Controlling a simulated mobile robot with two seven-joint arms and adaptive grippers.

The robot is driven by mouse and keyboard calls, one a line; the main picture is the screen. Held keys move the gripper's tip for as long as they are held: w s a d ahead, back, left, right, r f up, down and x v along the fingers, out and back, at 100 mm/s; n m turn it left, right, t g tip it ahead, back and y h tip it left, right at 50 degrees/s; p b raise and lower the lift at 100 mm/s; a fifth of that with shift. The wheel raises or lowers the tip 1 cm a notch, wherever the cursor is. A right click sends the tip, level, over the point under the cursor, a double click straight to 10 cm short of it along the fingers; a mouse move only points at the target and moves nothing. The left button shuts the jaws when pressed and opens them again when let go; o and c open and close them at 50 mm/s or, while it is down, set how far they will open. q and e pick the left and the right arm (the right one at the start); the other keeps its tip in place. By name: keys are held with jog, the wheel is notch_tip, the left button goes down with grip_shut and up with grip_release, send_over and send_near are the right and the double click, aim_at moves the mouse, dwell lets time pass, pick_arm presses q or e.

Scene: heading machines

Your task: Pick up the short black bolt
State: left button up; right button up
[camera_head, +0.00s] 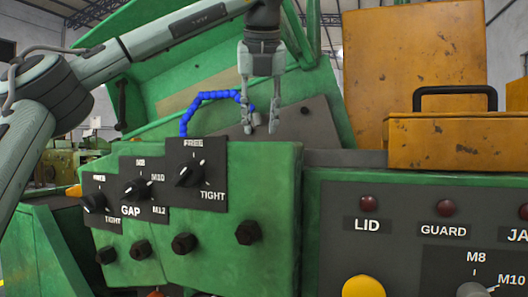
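My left gripper (260,129) hangs pointing down in front of the dark sloped plate (308,122), above the top edge of the green machine housing (270,180). Its two fingers are apart, and I see nothing held between them. Several black hex-headed bolts stick out of the front face of the housing, below the gripper: one at the right (248,232), one near the middle (184,243) and others to the left (141,249). I cannot tell which one is the short bolt. A small dark round piece (305,111) shows on the sloped plate. My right gripper is out of view.
A blue segmented hose (212,95) curves up behind the gripper. Black knobs (190,174) sit on the housing front. A grey control panel (400,240) with red lamps and a yellow button is at right. An orange box with a black handle (455,140) stands behind it.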

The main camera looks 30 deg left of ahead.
pick_arm(q)
jog(key=p+x, duration=0.1)
jog(key=x, duration=0.5)
jog(key=shift+a+f, duration=0.1)
jog(key=shift+f, duration=0.1)
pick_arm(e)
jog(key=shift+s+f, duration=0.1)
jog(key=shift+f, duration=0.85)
pick_arm(q)
jog(key=shift+c, duration=0.3)
grip_shut()
